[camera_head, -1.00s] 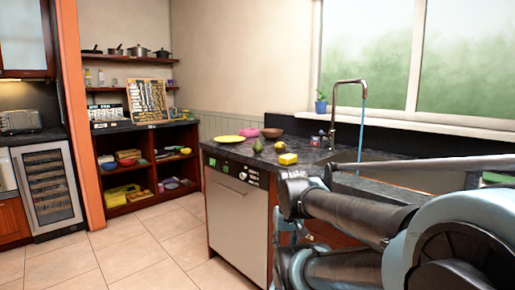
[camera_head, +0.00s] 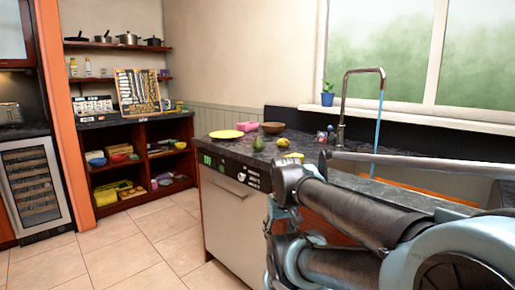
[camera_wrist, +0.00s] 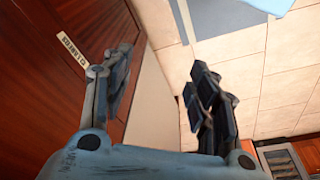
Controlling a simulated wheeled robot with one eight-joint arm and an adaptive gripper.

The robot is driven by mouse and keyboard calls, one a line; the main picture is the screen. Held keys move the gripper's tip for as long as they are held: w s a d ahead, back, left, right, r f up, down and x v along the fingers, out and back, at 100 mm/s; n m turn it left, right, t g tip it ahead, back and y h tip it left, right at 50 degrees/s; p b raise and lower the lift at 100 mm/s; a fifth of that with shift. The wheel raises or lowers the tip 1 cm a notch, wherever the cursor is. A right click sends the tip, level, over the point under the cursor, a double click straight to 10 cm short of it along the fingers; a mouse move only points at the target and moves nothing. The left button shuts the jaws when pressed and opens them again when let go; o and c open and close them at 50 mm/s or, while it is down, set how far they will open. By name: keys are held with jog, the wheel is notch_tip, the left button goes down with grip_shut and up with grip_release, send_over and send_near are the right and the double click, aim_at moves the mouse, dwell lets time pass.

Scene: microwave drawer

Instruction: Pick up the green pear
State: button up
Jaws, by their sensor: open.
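The green pear (camera_head: 258,143) stands upright near the front edge of the dark countertop (camera_head: 222,147) in the head view. My gripper shows in the wrist view (camera_wrist: 160,85) with its two dark fingers spread apart and nothing between them. It is in front of a reddish wood cabinet face and above the tiled floor, below the counter and apart from the pear. In the head view my arm hides much of the counter's right side. The pear is not in the wrist view.
A faucet (camera_head: 343,105) runs water. Tiled floor (camera_head: 140,255) is free at left.

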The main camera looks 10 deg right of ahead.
jog(key=shift+o, duration=0.3)
jog(key=w+r+n+h, duration=0.1)
jog(key=w+r+n, duration=0.5)
jog(key=w+r, duration=1.2)
notch_tip(320, 180, up, 4)
jog(key=shift+w+f+t, duration=0.15)
jog(key=shift+w+t, duration=0.15)
jog(key=shift+w, duration=0.05)
jog(key=n+h, duration=0.1)
jog(key=n, duration=0.5)
send_near(257, 139)
jog(key=shift+t, duration=0.4)
jog(key=x, duration=1.1)
jog(key=shift+s+d+f, duration=0.1)
jog(key=shift+s+f, duration=0.1)
jog(key=shift+f, duration=0.25)
jog(key=shift+c, duration=0.3)
jog(key=c, duration=1.2)
